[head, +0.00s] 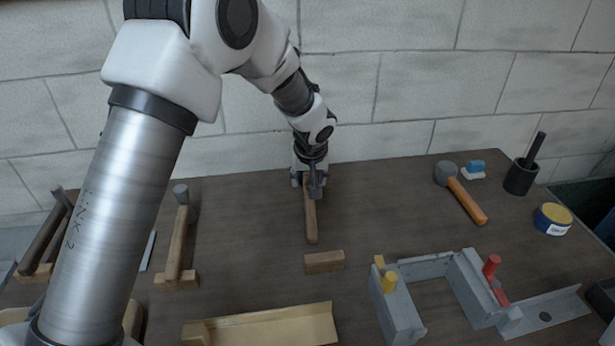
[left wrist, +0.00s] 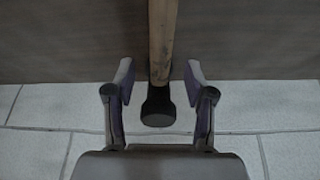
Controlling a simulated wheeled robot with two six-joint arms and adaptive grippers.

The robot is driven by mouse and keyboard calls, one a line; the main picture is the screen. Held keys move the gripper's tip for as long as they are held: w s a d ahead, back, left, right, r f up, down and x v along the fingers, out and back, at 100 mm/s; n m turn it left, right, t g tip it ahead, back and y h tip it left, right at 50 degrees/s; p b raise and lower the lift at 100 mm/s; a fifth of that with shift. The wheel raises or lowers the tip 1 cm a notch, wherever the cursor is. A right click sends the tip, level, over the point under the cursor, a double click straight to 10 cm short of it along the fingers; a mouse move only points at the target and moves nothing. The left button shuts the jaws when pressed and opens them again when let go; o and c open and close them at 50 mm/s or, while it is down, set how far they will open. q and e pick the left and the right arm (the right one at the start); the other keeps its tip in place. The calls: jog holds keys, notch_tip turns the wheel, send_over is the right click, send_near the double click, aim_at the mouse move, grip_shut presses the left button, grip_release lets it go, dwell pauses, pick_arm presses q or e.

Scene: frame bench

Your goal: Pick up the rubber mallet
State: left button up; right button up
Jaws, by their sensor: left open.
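A tool with a pale wooden handle (head: 310,222) lies on the bench at the back middle, handle towards me. In the left wrist view its dark, rounded head (left wrist: 158,106) and handle (left wrist: 161,45) show between the fingers. My left gripper (head: 313,188) is open over its far end, one finger on each side, and hides the head in the head view. In the wrist view the fingers (left wrist: 158,78) stand apart from the tool. Another mallet-like tool, with a grey head (head: 446,173) and orange handle (head: 467,201), lies to the right. My right gripper is out of view.
A wooden block (head: 324,262) lies just in front of the handle. Grey metal frame parts (head: 467,290) with yellow and red pegs stand front right. A hammer on a wooden rest (head: 176,245) is at left. A dark cup (head: 521,178) and round tin (head: 553,219) stand right.

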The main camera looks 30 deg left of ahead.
pick_arm(q)
jog(key=x, duration=0.4)
jog(key=shift+f+p, duration=0.2)
jog(key=shift+p, duration=0.1)
jog(key=shift+s, duration=0.1)
jog(key=shift+f+b, duration=0.2)
jog(key=shift+b, duration=0.3)
jog(key=shift+r, duration=0.1)
grip_shut()
